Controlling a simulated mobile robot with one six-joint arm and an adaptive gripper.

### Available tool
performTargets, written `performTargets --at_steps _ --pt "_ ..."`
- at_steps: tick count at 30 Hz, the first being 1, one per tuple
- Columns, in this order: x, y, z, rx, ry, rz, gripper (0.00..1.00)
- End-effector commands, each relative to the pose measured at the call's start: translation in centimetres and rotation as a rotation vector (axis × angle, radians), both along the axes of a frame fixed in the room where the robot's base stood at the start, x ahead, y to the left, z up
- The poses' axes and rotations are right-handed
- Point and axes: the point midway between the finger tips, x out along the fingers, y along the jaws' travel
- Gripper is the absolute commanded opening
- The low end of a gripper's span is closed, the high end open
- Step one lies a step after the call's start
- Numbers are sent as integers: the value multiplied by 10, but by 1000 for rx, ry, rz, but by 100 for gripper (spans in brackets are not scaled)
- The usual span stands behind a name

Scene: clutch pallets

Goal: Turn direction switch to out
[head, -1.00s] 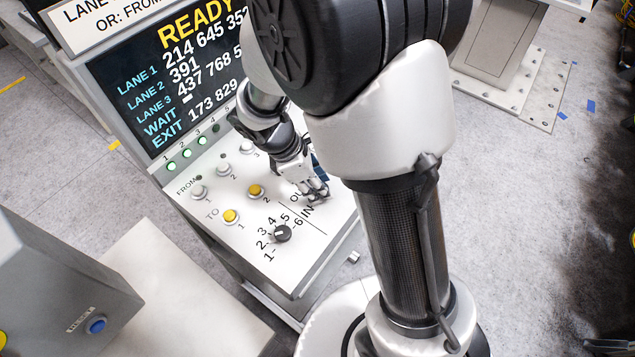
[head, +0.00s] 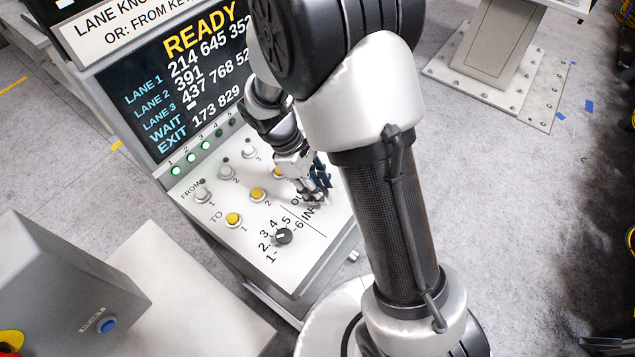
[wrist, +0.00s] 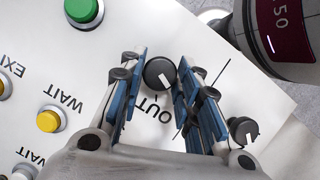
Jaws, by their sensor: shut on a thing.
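The direction switch is a round black knob (wrist: 159,73) with a white pointer mark, on the pale sloped panel. The printed word OUT (wrist: 152,108) is beside it. My gripper (wrist: 161,76) has its blue-padded fingers on either side of the knob and is shut on it. The pointer mark faces the lower right of the wrist view. In the head view my gripper (head: 317,190) is low over the panel by the OUT and IN labels (head: 307,213). There it hides the knob and part of OUT.
A numbered selector knob (head: 283,236) sits close by; it also shows in the wrist view (wrist: 243,130). Yellow buttons (head: 234,220) and white buttons (head: 203,195) are left of my gripper. The READY screen (head: 180,85) rises behind the panel. A grey box with a blue button (head: 107,325) stands lower left.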

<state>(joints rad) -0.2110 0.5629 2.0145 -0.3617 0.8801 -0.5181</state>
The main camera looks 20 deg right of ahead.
Motion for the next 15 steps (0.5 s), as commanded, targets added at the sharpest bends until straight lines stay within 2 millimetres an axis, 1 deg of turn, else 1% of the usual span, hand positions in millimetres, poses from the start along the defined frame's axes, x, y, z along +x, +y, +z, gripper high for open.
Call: performTargets --at_steps 1,9,15 --pt "0 -1 2 -1 3 -45 7" --pt "2 -2 2 -1 1 -297 7" --pt "3 -3 1 0 1 -453 7"
